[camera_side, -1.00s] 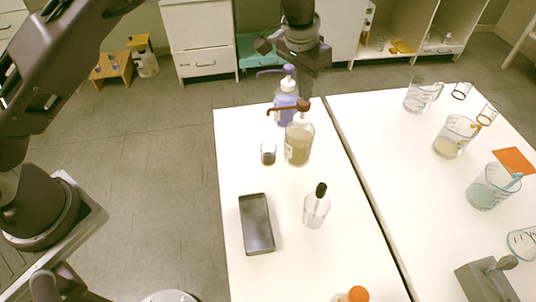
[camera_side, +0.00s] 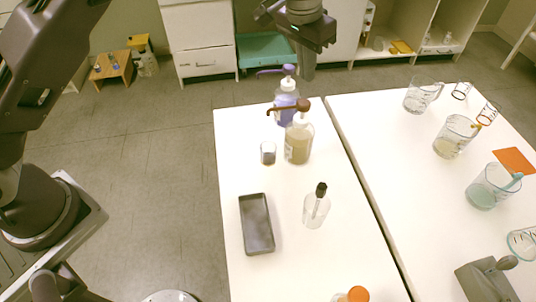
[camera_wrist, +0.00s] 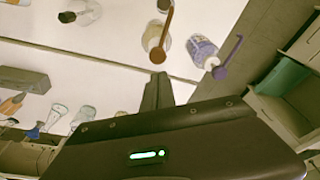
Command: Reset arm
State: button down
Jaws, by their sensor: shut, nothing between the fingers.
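My gripper (camera_side: 307,70) is raised behind the far end of the near white table, past the pump bottles, and holds nothing. In the wrist view its closed fingers (camera_wrist: 157,92) point toward the table. The purple pump bottle (camera_side: 286,103) stands upright at the table's far end, and it shows in the wrist view (camera_wrist: 201,50). The amber pump bottle (camera_side: 299,143) with a brown pump stands just in front of it. A small glass cup (camera_side: 268,153) stands left of the amber bottle.
A grey tray (camera_side: 257,225) and a clear bottle with a black cap (camera_side: 315,210) are on the near table (camera_side: 235,130). An orange-capped bottle (camera_side: 357,295) is at the front. Several beakers, including one (camera_side: 455,138), and a grey holder (camera_side: 487,280) are on the right table.

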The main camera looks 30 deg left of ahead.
jog(key=s+a+r+n+t+h, duration=0.1)
jog(key=s+a+r, duration=0.4)
jog(key=s+r, duration=0.25)
jog(key=s+a+r+n, duration=0.2)
jog(key=s+a+r, duration=0.4)
jog(key=s+r, duration=0.15)
jog(key=s+a+f+t, duration=0.1)
jog(key=s+a+f, duration=0.1)
jog(key=s, duration=0.9)
jog(key=s+a+f+t+y, duration=0.1)
jog(key=s+a+f, duration=0.1)
jog(key=s, duration=0.9)
jog(key=shift+a+f+y, duration=0.2)
jog(key=shift+a+y, duration=0.1)
jog(key=shift+a, duration=0.1)
